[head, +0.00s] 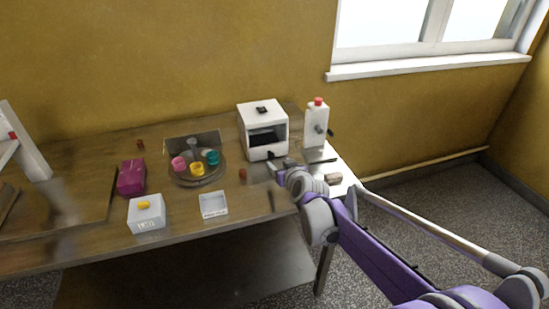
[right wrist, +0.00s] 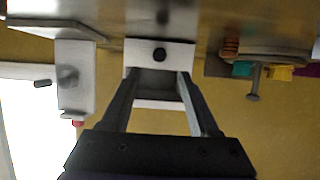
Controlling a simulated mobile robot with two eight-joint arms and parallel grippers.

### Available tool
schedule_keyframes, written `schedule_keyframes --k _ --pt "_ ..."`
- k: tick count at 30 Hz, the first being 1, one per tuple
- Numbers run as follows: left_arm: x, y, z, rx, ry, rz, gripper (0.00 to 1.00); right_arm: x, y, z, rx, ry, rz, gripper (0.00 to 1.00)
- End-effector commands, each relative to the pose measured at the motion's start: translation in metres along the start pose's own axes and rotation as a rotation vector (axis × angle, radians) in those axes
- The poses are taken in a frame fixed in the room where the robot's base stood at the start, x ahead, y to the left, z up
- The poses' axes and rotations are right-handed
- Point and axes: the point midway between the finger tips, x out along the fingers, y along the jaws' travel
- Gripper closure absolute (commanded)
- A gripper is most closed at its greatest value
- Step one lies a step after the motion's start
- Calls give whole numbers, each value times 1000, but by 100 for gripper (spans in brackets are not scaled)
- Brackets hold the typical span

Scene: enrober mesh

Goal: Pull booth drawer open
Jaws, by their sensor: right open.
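The booth (head: 254,115) is a white box with a dark front opening, standing at the back right of the table. Its drawer front, below the opening, has a small dark knob (head: 270,155). In the right wrist view, which is upside down, the drawer front (right wrist: 140,50) shows with the round black knob (right wrist: 160,54) in its middle. My right gripper (head: 277,165) is just in front of the booth, pointing at it. In its wrist view the right gripper (right wrist: 157,74) is open, its fingers apart, with nothing visibly held between them. My left gripper is out of view.
A white dispenser with a red cap (head: 317,122) stands right of the booth. A round tray (head: 187,182) with colored cups is to its left.

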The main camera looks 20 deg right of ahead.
Motion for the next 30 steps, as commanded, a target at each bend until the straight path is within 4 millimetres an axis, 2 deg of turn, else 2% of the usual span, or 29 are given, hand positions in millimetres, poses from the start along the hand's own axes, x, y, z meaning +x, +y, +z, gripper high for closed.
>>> schedule_keyframes --k 1,6,12,18,25,30 --pt "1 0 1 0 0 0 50 11 0 0 0 0 0 39" --pt "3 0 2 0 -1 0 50 44 0 0 0 0 0 39" --pt "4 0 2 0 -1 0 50 70 0 0 -1 0 0 39" --pt "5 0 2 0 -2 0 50 79 0 0 0 0 0 39" --pt "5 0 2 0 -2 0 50 79 0 0 0 -1 0 39" --pt "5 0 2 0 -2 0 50 79 0 0 0 -1 0 69"
